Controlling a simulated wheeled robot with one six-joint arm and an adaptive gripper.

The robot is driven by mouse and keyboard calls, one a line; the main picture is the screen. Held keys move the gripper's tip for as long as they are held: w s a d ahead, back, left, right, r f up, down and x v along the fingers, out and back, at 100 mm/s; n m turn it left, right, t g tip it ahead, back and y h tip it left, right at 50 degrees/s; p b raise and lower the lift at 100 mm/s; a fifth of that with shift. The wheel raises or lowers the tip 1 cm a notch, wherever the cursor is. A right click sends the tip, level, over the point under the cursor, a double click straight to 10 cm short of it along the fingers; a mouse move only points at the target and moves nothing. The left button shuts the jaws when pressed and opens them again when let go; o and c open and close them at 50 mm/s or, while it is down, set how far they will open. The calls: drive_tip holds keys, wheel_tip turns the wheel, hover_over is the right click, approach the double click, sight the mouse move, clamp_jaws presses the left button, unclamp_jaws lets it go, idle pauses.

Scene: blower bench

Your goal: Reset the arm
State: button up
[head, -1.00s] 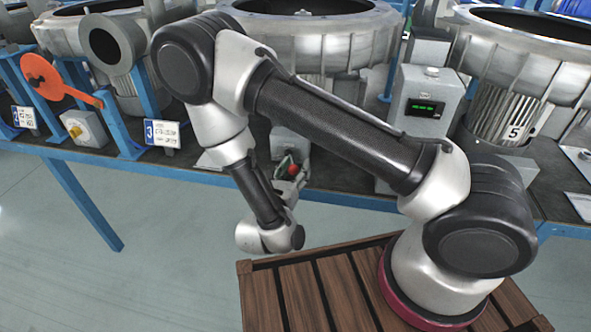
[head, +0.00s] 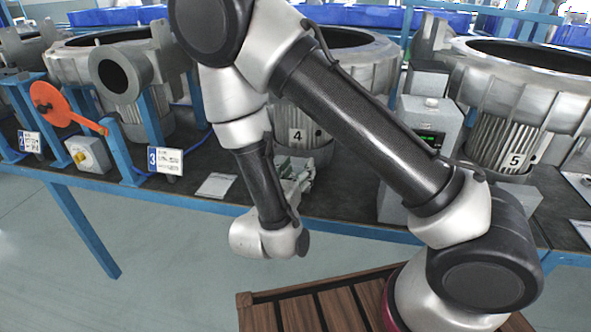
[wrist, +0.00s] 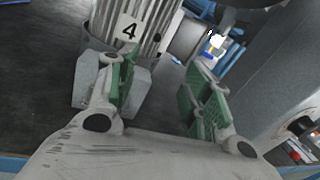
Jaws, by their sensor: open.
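My gripper (wrist: 160,95) is open in the wrist view, with its two green-padded fingers apart and nothing between them. Behind the fingers is the ribbed body of blower 4 (wrist: 150,22) with a grey block at its foot. In the head view my gripper (head: 303,180) is small and partly hidden by my own wrist and forearm, in front of blower 4 (head: 315,118). My arm is folded, its elbow high at the top of the picture and its wrist low, at the front edge of the bench.
The bench (head: 345,195) has a blue frame. A grey control box (head: 430,118) stands between blowers 4 and 5 (head: 510,140). An orange disc lever (head: 52,104), a yellow-knobbed box (head: 88,153) and a number 3 sign (head: 165,160) are at left. A white card (head: 215,185) lies nearby.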

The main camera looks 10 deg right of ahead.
drive_tip(key=shift+s+d+f, duration=0.1)
drive_tip(key=shift+d+f, duration=0.15)
drive_tip(key=shift+d, duration=0.05)
drive_tip(key=s+d+r+m+g, duration=0.3)
drive_tip(key=s+d+m+g, duration=0.3)
drive_tip(key=d+m+g, duration=0.25)
drive_tip(key=s+d+r+m+g, duration=0.3)
drive_tip(key=s+d+m+g, duration=0.4)
drive_tip(key=m+g, duration=0.15)
drive_tip(key=s+d+r+m+t+y, duration=0.3)
drive_tip(key=r+m+y, duration=0.2)
drive_tip(key=r+m, duration=0.2)
drive_tip(key=s+d+r+m+t+y, duration=0.2)
drive_tip(key=s+r+m+t+y, duration=0.1)
drive_tip(key=r+m, duration=0.4)
drive_tip(key=shift+s+d+r+y, duration=0.4)
drive_tip(key=shift+s+r+y, duration=0.2)
drive_tip(key=shift+r+y, duration=0.45)
drive_tip(key=shift+f, duration=0.1)
